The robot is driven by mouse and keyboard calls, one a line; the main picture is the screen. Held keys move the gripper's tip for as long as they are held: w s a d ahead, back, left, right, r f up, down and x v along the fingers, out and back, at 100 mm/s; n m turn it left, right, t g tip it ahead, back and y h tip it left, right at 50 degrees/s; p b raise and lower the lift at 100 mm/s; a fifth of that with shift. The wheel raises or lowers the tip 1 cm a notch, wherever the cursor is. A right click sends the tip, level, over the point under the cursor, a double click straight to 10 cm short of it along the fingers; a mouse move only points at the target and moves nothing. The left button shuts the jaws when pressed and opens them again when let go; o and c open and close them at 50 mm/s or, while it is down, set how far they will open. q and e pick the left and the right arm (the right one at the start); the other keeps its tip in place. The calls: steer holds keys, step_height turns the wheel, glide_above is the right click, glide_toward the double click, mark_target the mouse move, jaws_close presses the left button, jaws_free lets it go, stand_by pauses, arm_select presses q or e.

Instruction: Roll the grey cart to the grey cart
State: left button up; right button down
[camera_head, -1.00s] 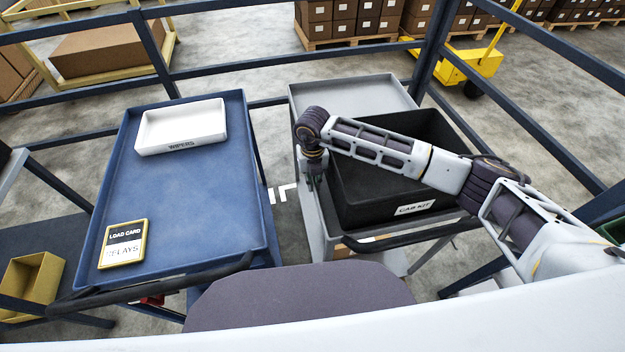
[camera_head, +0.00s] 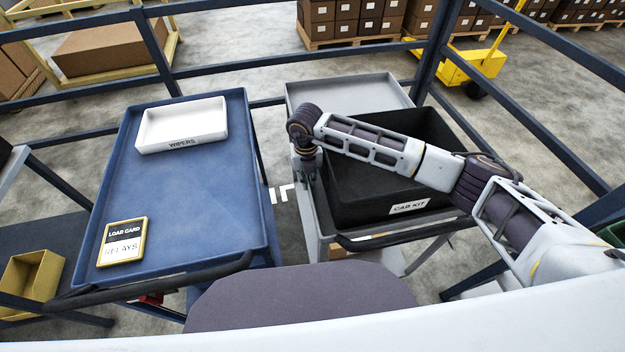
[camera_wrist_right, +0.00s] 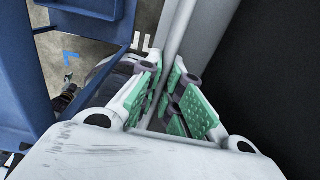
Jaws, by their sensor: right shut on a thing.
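The grey cart (camera_head: 345,92) stands right of centre in the head view, with a black tote labelled CAB KIT on it. My right arm reaches across the tote to the cart's left side. My right gripper (camera_head: 311,176) points down there, partly hidden by its own wrist. In the right wrist view, the green-padded fingers of this gripper (camera_wrist_right: 172,100) are shut on a thin grey rail (camera_wrist_right: 182,28) of the grey cart, beside the black tote. Only one grey cart is clearly seen. My left gripper is out of view.
A blue cart (camera_head: 190,210) stands close on the left, across a narrow floor gap. It carries a white WIPERS tray (camera_head: 182,123) and a yellow-framed load card (camera_head: 122,241). Dark blue rails (camera_head: 300,55) run behind both carts. A yellow bin (camera_head: 30,280) sits at lower left.

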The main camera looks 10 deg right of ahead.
steer(key=shift+w+a+b, duration=0.2)
steer(key=shift+a+b, duration=0.3)
steer(key=shift+a, duration=0.65)
steer(key=shift+w+a+b, duration=0.2)
steer(key=shift+a+b, duration=0.25)
steer(key=shift+a, duration=0.65)
steer(key=c, duration=1.5)
jaws_free()
steer(key=shift+r, duration=6)
